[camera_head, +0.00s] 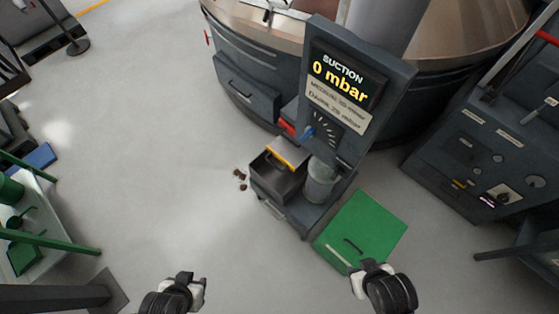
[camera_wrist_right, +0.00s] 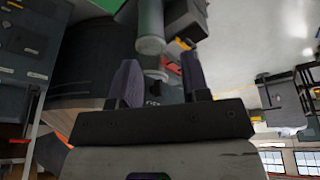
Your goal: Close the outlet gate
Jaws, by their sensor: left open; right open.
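No part is labelled as the outlet gate, so I cannot tell for certain which one it is. A dark suction stand (camera_head: 350,100) shows "0 mbar" in the head view. Below its display are a red part (camera_head: 287,127) and a small blue part (camera_head: 308,133). An open dark box with a yellow edge (camera_head: 278,176) sits low on the stand, beside a grey cylinder (camera_head: 320,180). My left gripper (camera_head: 190,279) is open and empty over the floor. My right gripper (camera_head: 371,267) is open by the green box's near edge; its fingers (camera_wrist_right: 160,82) also show in the right wrist view.
A green box (camera_head: 362,228) with a dark handle stands right of the stand. Dark crumbs (camera_head: 240,178) lie on the floor. A large round vessel (camera_head: 260,50) is behind, a control cabinet (camera_head: 490,145) at right, a green frame (camera_head: 45,240) at left.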

